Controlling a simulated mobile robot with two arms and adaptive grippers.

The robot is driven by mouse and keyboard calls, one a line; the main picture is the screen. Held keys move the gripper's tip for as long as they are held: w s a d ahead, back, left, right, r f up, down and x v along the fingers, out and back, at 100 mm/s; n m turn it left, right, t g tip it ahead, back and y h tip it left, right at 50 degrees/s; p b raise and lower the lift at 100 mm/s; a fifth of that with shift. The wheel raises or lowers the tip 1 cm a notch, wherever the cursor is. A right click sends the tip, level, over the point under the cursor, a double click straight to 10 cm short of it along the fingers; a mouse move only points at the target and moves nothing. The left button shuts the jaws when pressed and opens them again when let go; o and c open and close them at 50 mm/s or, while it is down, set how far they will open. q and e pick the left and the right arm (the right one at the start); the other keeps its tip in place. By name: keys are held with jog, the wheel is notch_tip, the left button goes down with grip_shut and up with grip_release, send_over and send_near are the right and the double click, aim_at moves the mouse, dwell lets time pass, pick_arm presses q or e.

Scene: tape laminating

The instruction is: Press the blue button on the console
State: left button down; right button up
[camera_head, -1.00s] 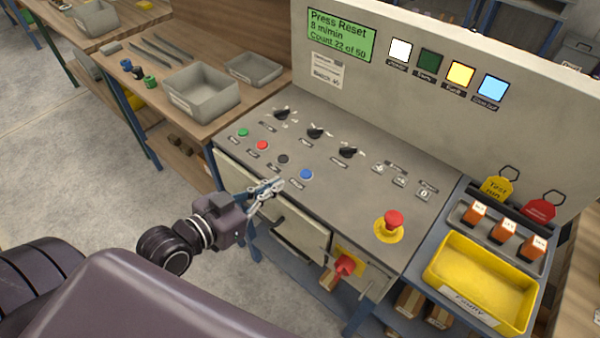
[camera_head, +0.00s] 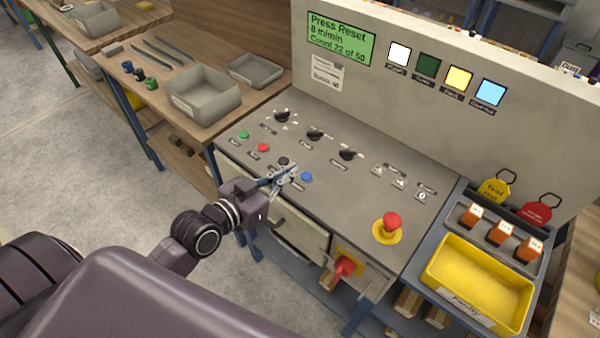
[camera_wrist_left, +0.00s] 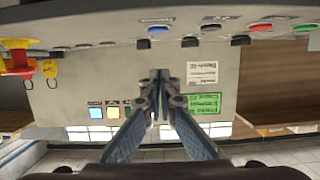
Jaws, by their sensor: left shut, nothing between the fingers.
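The blue button (camera_head: 306,177) sits on the sloped grey console (camera_head: 330,205), at the right end of a row with a black button (camera_head: 284,161), a red button (camera_head: 263,147) and a green button (camera_head: 244,134). My left gripper (camera_head: 290,170) is shut and empty, its tips just left of the blue button and close to the black one. Whether the tips touch the panel I cannot tell. In the left wrist view the shut fingertips (camera_wrist_left: 160,75) point at the panel, with the blue button (camera_wrist_left: 158,30) above them in the picture. My right gripper is not in view.
A green display (camera_head: 340,37) reads "Press Reset". Dark knobs (camera_head: 315,132) stand behind the buttons. A red emergency stop (camera_head: 392,221) is further right, near a yellow bin (camera_head: 480,280). A grey tray (camera_head: 202,92) is on the wooden bench at left.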

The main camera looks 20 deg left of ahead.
aim_at(300, 183)
pick_arm(q)
jog(key=x, duration=0.3)
jog(key=shift+w+d+r+p, duration=0.1)
jog(key=shift+w+p, duration=0.1)
jog(key=shift+p, duration=0.1)
jog(key=f, duration=0.3)
jog(key=shift+w+d+f, duration=0.1)
jog(key=shift+w+f, duration=0.1)
jog(key=shift+f, duration=0.55)
